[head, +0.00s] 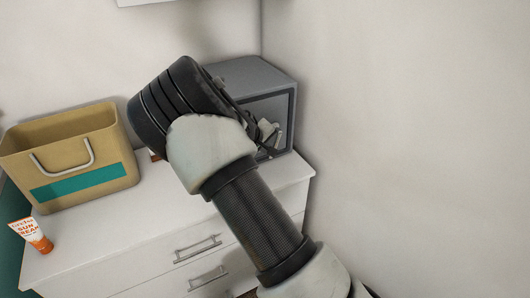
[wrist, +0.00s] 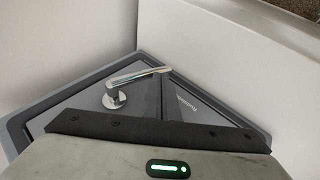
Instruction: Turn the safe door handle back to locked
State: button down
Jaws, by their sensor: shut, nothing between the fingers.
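The grey safe (head: 243,70) stands on the white drawer unit, in the corner by the right wall. Its dark door looks closed and is partly covered by my arm in the head view. In the wrist view the door (wrist: 70,97) fills the middle, and its chrome lever handle (wrist: 137,77) reaches from a round base at left up to the right. My gripper (wrist: 160,128) is shut and empty in front of the door; its body covers the lower part of the wrist view.
A tan box (head: 70,150) with a teal stripe and a pale handle stands on the drawer unit (head: 120,235) at left. An orange and white sunscreen tube (head: 31,236) stands near its front left corner. The wall (head: 400,120) is close on the safe's right.

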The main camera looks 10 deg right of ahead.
jog(key=shift+w+d+f+b, duration=0.15)
jog(key=shift+d+f+b, duration=0.4)
jog(key=shift+f+b, duration=0.2)
jog(key=shift+d, duration=0.1)
dwell(0.4)
